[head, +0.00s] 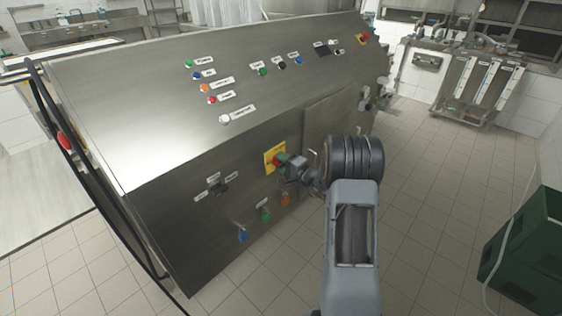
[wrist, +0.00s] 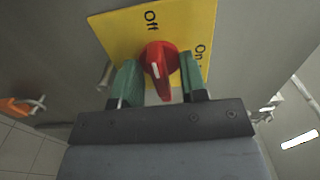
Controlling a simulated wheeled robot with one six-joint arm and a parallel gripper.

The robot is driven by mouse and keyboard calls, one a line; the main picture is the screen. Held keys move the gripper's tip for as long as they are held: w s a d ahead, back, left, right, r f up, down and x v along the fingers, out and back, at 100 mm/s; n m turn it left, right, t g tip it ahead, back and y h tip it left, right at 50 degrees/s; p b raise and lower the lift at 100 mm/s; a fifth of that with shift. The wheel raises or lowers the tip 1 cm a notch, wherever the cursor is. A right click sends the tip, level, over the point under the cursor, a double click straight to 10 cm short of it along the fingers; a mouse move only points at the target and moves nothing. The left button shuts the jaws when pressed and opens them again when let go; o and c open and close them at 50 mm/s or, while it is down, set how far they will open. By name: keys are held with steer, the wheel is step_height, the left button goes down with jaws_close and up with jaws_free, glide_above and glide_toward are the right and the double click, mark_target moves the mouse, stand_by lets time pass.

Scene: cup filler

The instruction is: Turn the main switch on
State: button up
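The main switch is a red rotary knob (wrist: 160,64) on a yellow plate (wrist: 193,22) marked "Off" at the top and "On" at the right. A white mark on the knob points up toward "Off". In the head view the yellow plate (head: 268,160) sits on the machine's lower front panel, its right part hidden by my gripper. My gripper (wrist: 162,80) is open, with its green-padded fingers on either side of the knob. A gap shows beside the knob's handle; whether either finger touches the knob is unclear.
The steel machine (head: 120,90) has several coloured buttons on its sloped top. Blue (head: 242,236), green (head: 265,215) and orange (head: 285,199) valve handles sit below the switch. A green crate (head: 525,250) stands at the right. The tiled floor between is clear.

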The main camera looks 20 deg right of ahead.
steer(key=shift+w+a, duration=0.15)
steer(key=shift+w, duration=0.15)
jaws_close()
stand_by(0.3)
